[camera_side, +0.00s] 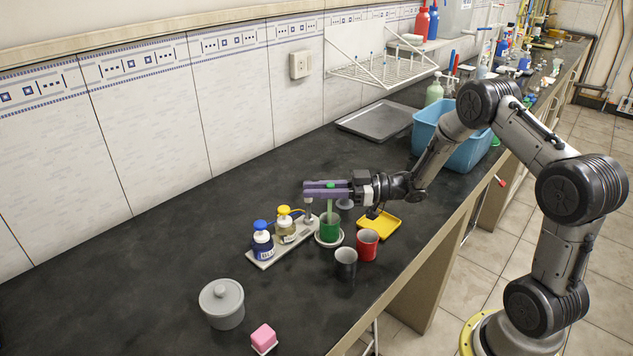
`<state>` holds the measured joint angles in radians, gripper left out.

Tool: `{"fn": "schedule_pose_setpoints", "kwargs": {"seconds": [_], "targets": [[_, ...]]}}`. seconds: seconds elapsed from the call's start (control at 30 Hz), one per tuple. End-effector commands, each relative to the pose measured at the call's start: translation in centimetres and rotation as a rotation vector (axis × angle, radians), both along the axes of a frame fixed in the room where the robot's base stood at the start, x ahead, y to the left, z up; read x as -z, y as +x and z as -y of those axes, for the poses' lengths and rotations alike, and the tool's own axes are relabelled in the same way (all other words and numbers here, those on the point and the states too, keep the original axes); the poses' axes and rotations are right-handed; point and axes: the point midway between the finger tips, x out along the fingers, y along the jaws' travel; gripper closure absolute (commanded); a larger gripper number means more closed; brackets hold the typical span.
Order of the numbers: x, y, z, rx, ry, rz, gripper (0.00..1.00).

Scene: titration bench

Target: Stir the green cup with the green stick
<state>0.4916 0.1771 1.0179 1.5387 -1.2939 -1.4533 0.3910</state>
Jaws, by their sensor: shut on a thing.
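The green cup (329,230) stands upright on a small pale round coaster or plate at the middle of the dark bench. The green stick (330,207) is held upright by my gripper (328,188), with its top showing at the purple fingers and its lower part reaching down to the cup's mouth. My gripper is shut on the stick, directly above the cup. Whether the stick's lower end touches the inside of the cup is hidden.
A red cup (367,243) and a black cup (345,262) stand just right and in front. A yellow tray (379,224) lies behind them. Blue-capped (262,240) and yellow-capped (285,226) bottles stand left on a rack. A grey lidded pot (222,304) and pink block (263,338) sit nearer.

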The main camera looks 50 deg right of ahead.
Motion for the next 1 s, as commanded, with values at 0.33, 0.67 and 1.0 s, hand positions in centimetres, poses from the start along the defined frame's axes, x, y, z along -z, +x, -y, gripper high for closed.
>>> {"fn": "schedule_pose_setpoints", "kwargs": {"seconds": [0.33,0.67,1.0], "targets": [[2.4,0.0,0.0,0.001,0.001,-0.002,1.0],[3.1,0.0,0.0,0.001,0.001,-0.001,1.0],[3.1,0.0,0.1,0.001,0.001,-0.001,1.0]]}}
